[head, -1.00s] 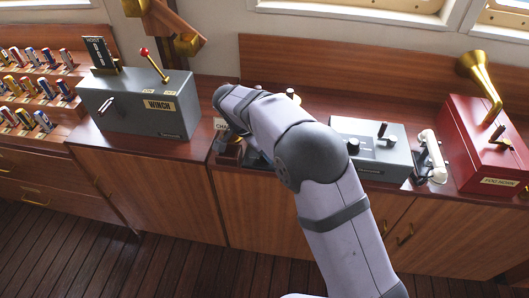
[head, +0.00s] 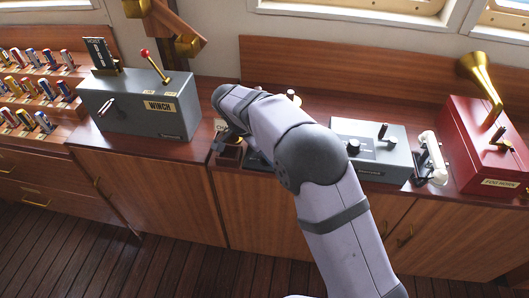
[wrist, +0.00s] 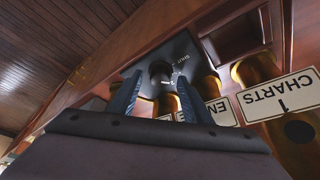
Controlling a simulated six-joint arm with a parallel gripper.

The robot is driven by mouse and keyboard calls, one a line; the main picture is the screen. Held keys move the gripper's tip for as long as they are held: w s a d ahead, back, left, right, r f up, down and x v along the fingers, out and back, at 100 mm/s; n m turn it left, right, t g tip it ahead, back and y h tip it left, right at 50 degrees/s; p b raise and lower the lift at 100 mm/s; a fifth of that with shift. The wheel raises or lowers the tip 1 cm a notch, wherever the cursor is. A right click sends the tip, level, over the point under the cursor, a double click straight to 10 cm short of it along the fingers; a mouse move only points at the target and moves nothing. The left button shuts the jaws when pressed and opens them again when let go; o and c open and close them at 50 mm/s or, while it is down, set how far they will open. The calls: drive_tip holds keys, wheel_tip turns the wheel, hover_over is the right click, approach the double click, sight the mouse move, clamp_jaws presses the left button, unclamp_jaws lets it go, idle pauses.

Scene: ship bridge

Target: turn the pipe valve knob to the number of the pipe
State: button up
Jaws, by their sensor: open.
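A black round knob (wrist: 160,71) sits on a dark grey panel (wrist: 187,52) with pale markings beside it. I take it to be the pipe valve knob. My gripper (wrist: 158,98) is open, its two blue-grey fingers apart and empty. In the wrist view the knob shows in the gap, beyond the fingertips; I cannot tell how far off. Brass pipe mouths (wrist: 254,69) stand beside the panel. One white plate (wrist: 277,96) reads CHARTS with a 1; another plate (wrist: 221,112) is partly hidden by a finger. In the head view my arm hides the knob.
On the wooden counter, a grey WINCH box (head: 140,105) stands left of my arm. A grey control box (head: 395,160), a white handset (head: 433,158) and a red foghorn box (head: 480,150) with a brass horn (head: 483,80) stand to the right.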

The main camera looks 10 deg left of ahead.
drive_tip(key=v, duration=0.7)
drive_tip(key=shift+b, duration=0.35)
drive_tip(key=s+d+r+n+g+y+p, duration=0.1)
drive_tip(key=s+d+n+p, duration=0.25)
drive_tip(key=d, duration=0.55)
drive_tip(key=s+d+r+n+g+p, duration=0.15)
drive_tip(key=s+d, duration=0.25)
drive_tip(key=d, duration=0.5)
drive_tip(key=s+d+n+y+p, duration=0.1)
drive_tip(key=s+d, duration=0.3)
drive_tip(key=s, duration=0.4)
drive_tip(key=s+d+f+n+y+p, duration=0.1)
drive_tip(key=s+d+n+p, duration=0.2)
drive_tip(key=s, duration=0.5)
drive_tip(key=shift+d+g+p, duration=0.35)
drive_tip(key=shift+d+p, duration=0.25)
drive_tip(key=shift+d, duration=0.45)
drive_tip(key=shift+f, duration=0.1)
drive_tip(key=shift+c, duration=0.7)
